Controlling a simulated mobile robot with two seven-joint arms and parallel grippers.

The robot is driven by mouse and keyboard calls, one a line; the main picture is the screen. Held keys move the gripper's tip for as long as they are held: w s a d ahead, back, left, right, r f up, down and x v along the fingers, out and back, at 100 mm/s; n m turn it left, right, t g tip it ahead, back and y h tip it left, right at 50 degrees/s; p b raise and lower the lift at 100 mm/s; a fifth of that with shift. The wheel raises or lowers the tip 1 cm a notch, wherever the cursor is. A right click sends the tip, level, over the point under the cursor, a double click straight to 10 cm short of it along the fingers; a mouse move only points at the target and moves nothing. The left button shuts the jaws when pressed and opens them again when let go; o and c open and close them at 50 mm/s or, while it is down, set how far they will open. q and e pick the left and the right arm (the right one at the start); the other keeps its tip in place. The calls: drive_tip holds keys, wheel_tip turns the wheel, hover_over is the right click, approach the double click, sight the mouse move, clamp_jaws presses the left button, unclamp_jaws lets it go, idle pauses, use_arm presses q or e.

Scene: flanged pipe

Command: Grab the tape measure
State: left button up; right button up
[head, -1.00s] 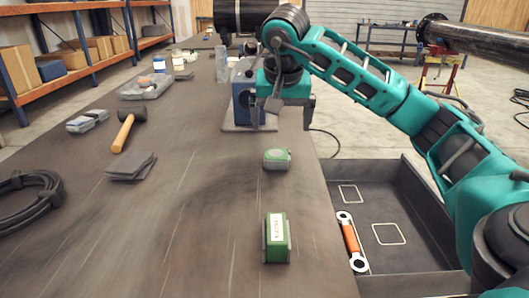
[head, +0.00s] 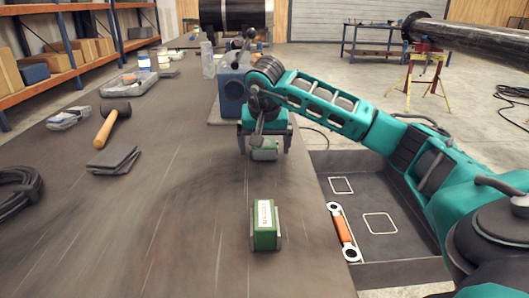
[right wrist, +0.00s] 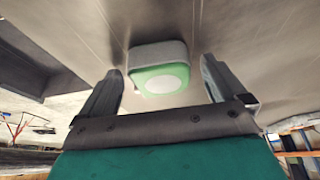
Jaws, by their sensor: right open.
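The tape measure (head: 264,154), a small green and grey case with a pale round face, lies on the workbench (head: 170,240). In the right wrist view the tape measure (right wrist: 160,75) shows between and just beyond the fingertips of the gripper (right wrist: 162,68), with a gap on both sides. My left gripper is not in view.
A blue vise-like block (head: 232,92) stands just behind the gripper. A hammer (head: 108,130), grey pads (head: 115,160) and black cable (head: 18,188) lie left. A tray with an orange-handled wrench (head: 342,232) is at right.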

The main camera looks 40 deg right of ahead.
drive_tip(key=shift+c, duration=0.4)
drive_tip(key=c, duration=1.2)
drive_tip(key=shift+o, duration=0.2)
